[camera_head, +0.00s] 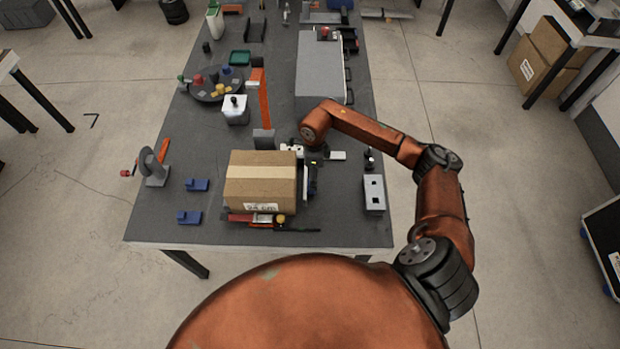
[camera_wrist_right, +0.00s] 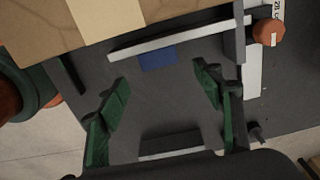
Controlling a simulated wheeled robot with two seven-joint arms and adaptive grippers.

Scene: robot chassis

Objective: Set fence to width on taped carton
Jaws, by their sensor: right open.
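The taped carton (camera_head: 247,194) sits on the near part of the bench, with pale tape across its top and a "24 cm" label on its front. It also fills the upper left of the wrist view (camera_wrist_right: 40,32). A pale-edged dark bar, seemingly the fence (camera_wrist_right: 178,36), lies beside the carton; in the head view it is the dark upright (camera_head: 311,181) at the carton's right side. A round brownish knob (camera_wrist_right: 268,32) is at the bar's right end. My right gripper (camera_wrist_right: 162,77) is open and empty, its green fingers pointing toward the bar. My left gripper is not seen.
A grey block with dark holes (camera_head: 374,194) stands right of the carton. Two blue blocks (camera_head: 196,185) and a grey disc stand (camera_head: 154,167) are to its left. A turntable with small coloured parts (camera_head: 217,84) and a long grey box (camera_head: 320,70) are farther back.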

